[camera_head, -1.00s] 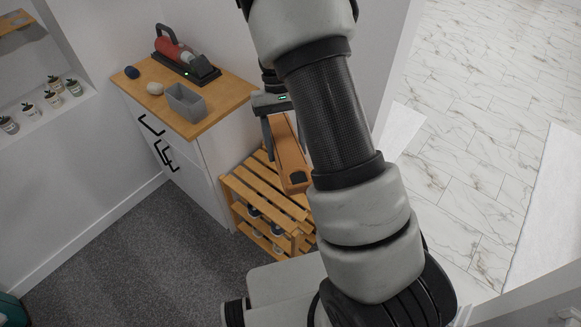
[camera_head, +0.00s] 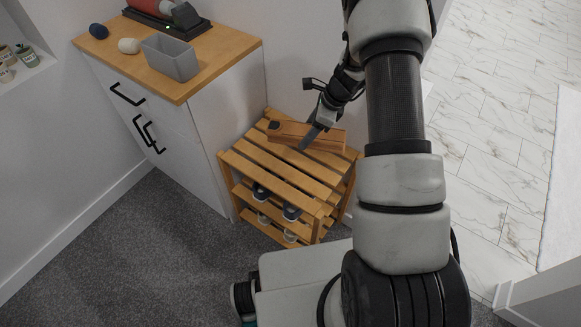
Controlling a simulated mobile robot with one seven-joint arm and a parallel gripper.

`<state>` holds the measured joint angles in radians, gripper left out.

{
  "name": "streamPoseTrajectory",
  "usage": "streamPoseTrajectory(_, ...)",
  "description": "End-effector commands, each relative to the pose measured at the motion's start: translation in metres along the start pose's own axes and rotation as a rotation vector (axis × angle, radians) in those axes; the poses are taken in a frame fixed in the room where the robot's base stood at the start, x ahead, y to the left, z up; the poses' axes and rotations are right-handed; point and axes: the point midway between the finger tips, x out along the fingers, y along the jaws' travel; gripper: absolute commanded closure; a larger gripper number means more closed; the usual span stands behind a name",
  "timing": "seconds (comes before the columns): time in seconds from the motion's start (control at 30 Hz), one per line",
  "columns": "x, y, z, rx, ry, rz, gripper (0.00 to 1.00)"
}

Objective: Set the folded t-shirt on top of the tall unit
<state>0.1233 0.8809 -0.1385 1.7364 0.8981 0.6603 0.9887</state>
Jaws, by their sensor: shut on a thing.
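An orange-brown folded bundle with a dark oval at one end, which looks like the folded t-shirt (camera_head: 286,131), is over the top of the slatted wooden rack. I cannot tell whether it touches the slats. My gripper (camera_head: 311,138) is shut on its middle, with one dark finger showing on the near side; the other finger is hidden. The tall unit (camera_head: 216,112) looks to be the white cabinet with the wooden top and black handles, to the left of the rack. The bundle is to the right of this cabinet and lower than its top.
The cabinet top holds a grey open box (camera_head: 170,58), a pale egg-shaped thing (camera_head: 129,46), a dark blue ball (camera_head: 98,31) and a red device on a black base (camera_head: 168,17).

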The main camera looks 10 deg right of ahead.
Motion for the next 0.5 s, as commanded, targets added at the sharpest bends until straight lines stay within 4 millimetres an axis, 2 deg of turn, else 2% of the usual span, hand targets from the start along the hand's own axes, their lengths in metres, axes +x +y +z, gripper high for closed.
streamPoseTrajectory(0.03, 0.014, -0.009, -0.008, 0.092, -0.002, -0.04, 0.72)
streamPoseTrajectory(0.2, 0.019, -0.029, -0.017, 0.314, -0.002, -0.134, 0.72)
streamPoseTrajectory(0.37, 0.028, -0.034, -0.023, 0.375, -0.002, -0.156, 0.72)
streamPoseTrajectory(0.5, 0.051, -0.034, -0.034, 0.375, 0.0, -0.155, 0.72)
